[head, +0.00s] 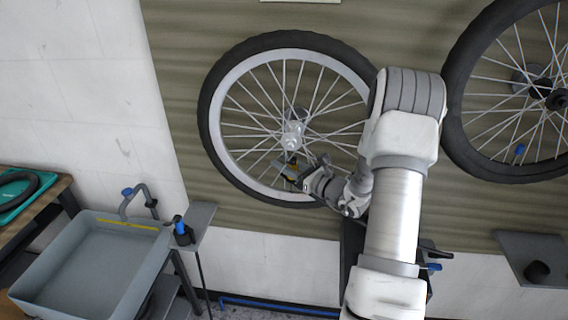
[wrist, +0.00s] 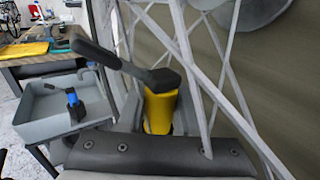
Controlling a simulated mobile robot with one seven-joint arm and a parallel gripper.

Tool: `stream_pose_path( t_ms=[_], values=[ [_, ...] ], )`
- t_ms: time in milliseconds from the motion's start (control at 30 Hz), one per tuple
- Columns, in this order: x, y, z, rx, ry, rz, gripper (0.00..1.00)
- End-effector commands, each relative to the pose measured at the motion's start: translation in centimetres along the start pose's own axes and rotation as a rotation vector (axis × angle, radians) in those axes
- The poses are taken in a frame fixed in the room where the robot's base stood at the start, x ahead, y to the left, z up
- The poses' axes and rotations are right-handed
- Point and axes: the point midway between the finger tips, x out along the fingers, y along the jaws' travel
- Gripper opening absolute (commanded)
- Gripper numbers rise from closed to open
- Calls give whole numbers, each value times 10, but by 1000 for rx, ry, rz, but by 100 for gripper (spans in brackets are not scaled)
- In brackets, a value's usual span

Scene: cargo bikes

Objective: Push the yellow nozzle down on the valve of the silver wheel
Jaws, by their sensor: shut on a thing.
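The silver wheel (head: 217,115) with its black tyre hangs upright against a brown panel. My gripper (head: 291,172) is at the lower inside of its rim, among the spokes. It is shut on the yellow nozzle (wrist: 160,112), which shows in the wrist view between the jaws, roughly upright. The nozzle's dark lever (wrist: 118,62) sticks out from its top toward the upper left.
A second wheel (head: 452,112) hangs to the right, with a blue piece (head: 520,150) among its spokes. A grey basin (head: 88,275) stands at the lower left. Beside it a small shelf (head: 200,218) bears a blue and black item (head: 182,232). Spokes surround my gripper closely.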

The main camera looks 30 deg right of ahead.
Motion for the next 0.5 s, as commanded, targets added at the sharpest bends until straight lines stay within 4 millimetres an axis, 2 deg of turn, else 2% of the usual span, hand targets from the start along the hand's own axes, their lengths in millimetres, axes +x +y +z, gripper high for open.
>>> stream_pose_path(
  t_ms=[500],
  values=[
    [0,0,-5,-1,-1,0,0]
  ],
)
